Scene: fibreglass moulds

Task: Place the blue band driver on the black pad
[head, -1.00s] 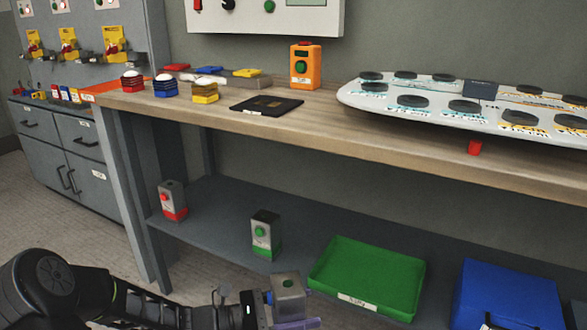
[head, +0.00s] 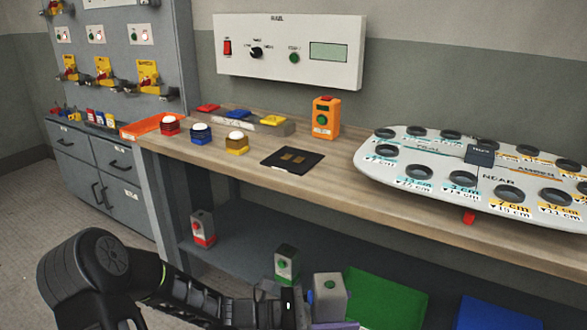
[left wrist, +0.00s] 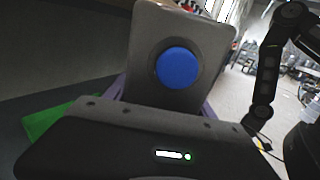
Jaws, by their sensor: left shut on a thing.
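The blue band driver is a grey box with a round blue button (head: 330,293). It also shows close up in the left wrist view (left wrist: 184,40), where it fills the top middle. My left gripper (head: 332,321) is shut on it near the bottom of the head view, in front of the workbench and below its top. The gripper's purple fingers show at both sides of the box in the left wrist view; the box's lower part is hidden. The black pad (head: 275,158) lies flat on the wooden bench top, with small brown patches on it. My right gripper is not in view.
An orange box (head: 322,117), coloured round-topped pieces (head: 200,134) and flat blocks stand behind and left of the pad. A white board with rings (head: 400,182) lies to its right. Boxes with red (head: 203,228) and green (head: 286,264) buttons stand on the lower shelf.

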